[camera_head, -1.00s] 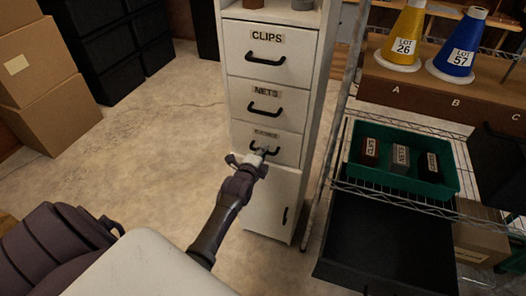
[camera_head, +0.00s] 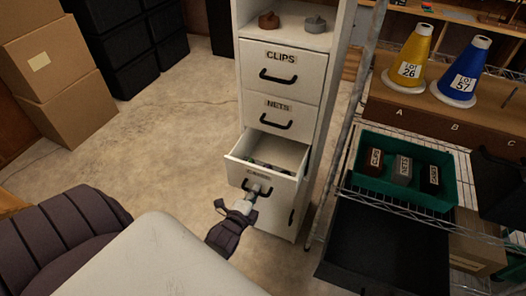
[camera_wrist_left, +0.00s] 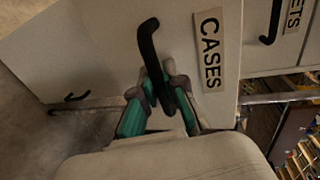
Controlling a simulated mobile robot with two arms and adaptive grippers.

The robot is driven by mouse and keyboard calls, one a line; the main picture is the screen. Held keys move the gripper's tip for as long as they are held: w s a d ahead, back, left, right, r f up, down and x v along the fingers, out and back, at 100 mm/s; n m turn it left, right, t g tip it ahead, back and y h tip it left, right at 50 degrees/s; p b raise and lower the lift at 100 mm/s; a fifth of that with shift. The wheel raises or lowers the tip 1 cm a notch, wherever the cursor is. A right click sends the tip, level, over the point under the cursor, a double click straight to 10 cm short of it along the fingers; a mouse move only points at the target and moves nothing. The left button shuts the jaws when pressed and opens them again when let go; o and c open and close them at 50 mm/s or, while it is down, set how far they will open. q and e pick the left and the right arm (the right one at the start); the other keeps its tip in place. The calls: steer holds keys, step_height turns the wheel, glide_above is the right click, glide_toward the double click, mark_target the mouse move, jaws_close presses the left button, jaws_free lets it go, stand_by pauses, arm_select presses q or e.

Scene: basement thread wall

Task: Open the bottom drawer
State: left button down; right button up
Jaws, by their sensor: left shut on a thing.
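The bottom drawer (camera_head: 262,172) of the white cabinet (camera_head: 284,75) stands pulled out, with small dark items inside it. In the left wrist view its front carries the label "CASES" (camera_wrist_left: 211,52) and a black handle (camera_wrist_left: 149,42). My left gripper (camera_head: 257,191) is at this handle, and in the left wrist view its fingers (camera_wrist_left: 166,95) are shut on it. The "CLIPS" drawer (camera_head: 270,58) and "NETS" drawer (camera_head: 270,107) above are closed. My right gripper is in neither view.
A wire rack (camera_head: 355,184) on the right holds a green tray (camera_head: 446,172) with labelled blocks. A black bin (camera_head: 383,244) sits below. Yellow (camera_head: 411,57) and blue (camera_head: 467,72) cones stand on a wooden shelf. Cardboard boxes (camera_head: 65,93) stand left. The floor (camera_head: 165,135) between is clear.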

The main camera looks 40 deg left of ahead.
arm_select(q)
steer(key=shift+f+p+v, duration=0.25)
steer(key=shift+p+v, duration=0.05)
steer(key=shift+v, duration=0.95)
steer(key=shift+f+p+v, duration=0.25)
steer(key=shift+v, duration=0.95)
steer(key=shift+s, duration=0.1)
steer(key=c, duration=1.2)
jaws_free()
steer(key=v, duration=0.7)
steer(key=shift+s+d, duration=0.15)
steer(key=shift+s, duration=0.1)
